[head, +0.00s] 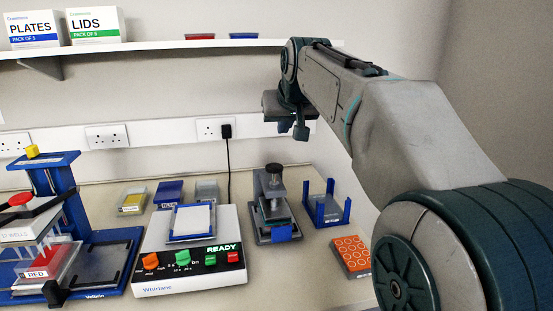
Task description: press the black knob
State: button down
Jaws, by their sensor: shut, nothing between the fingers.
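A black knob (274,169) sits on top of a small grey upright device (263,238) with a blue front tab, near the back right of the bench. My gripper (301,133) is above and slightly right of the knob in the picture, apart from it. It points down and is shut and empty. The knob is in plain view; the gap in depth between it and my gripper is hard to judge from this one view.
A white machine (190,284) with a READY display and coloured knobs stands left of the device. A blue open rack (327,214) and an orange-dotted block (351,254) are to its right. A blue pipetting station (62,180) is at far left. A shelf (150,46) runs above.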

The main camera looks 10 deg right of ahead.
send_over(275, 164)
jog(key=s, duration=0.3)
notch_tip(275, 164, down, 7)
jog(key=shift+s+r, duration=0.1)
jog(key=f, duration=0.2)
jog(key=shift+w+f, duration=0.25)
jog(key=shift+f, duration=0.95)
